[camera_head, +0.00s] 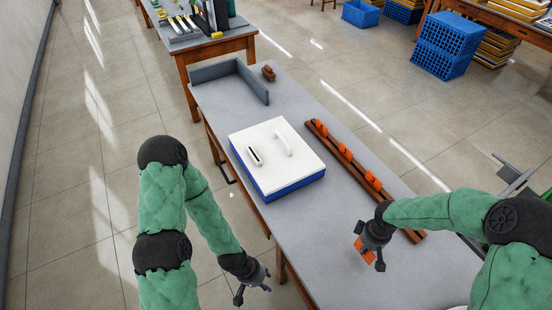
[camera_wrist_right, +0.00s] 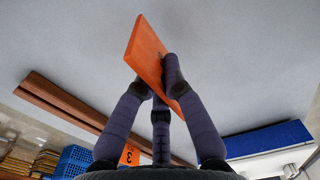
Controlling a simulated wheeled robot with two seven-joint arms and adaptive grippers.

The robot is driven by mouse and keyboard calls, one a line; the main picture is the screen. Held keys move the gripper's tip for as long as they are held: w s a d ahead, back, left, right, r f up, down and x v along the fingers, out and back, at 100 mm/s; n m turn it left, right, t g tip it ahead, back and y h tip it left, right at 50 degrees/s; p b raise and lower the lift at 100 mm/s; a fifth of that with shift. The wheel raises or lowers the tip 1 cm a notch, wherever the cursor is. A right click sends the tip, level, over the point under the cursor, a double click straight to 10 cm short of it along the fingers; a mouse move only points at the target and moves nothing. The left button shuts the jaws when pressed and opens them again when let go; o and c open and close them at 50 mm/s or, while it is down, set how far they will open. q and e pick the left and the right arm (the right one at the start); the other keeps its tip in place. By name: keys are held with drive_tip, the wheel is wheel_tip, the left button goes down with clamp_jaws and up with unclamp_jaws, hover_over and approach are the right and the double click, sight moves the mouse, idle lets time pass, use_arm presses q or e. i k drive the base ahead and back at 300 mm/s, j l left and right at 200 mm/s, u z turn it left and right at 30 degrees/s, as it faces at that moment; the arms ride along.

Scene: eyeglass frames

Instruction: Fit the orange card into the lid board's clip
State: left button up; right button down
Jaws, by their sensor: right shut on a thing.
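The orange card (camera_head: 359,245) is held by my right gripper (camera_head: 370,254) over the near right part of the table. In the right wrist view the card (camera_wrist_right: 146,50) stands tilted between the fingers, gripped near its lower part. The lid board (camera_head: 277,143) is white and lies on a blue box in the middle of the table, left of and beyond the right gripper. The dark, narrow clip (camera_head: 255,156) is on the board's left part, and a white handle (camera_head: 283,144) is to its right. My left gripper (camera_head: 257,288) is open and empty off the table's left edge.
A brown wooden rack (camera_head: 328,140) with several orange cards runs along the table's right side. A grey angled wall (camera_head: 252,82) and a small brown block (camera_head: 268,73) stand at the far end. The grey tabletop (camera_head: 330,215) is clear between box and right gripper.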

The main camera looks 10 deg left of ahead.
sight(274, 147)
drive_tip(key=i+j, duration=0.1)
drive_tip(key=j, duration=0.35)
drive_tip(key=i+j, duration=0.1)
drive_tip(key=j, duration=0.3)
drive_tip(key=i+j, duration=0.1)
drive_tip(key=j, duration=0.35)
drive_tip(key=i+j, duration=0.1)
drive_tip(key=j, duration=0.35)
drive_tip(key=i+j, duration=0.1)
drive_tip(key=j, duration=0.3)
drive_tip(key=z, duration=0.05)
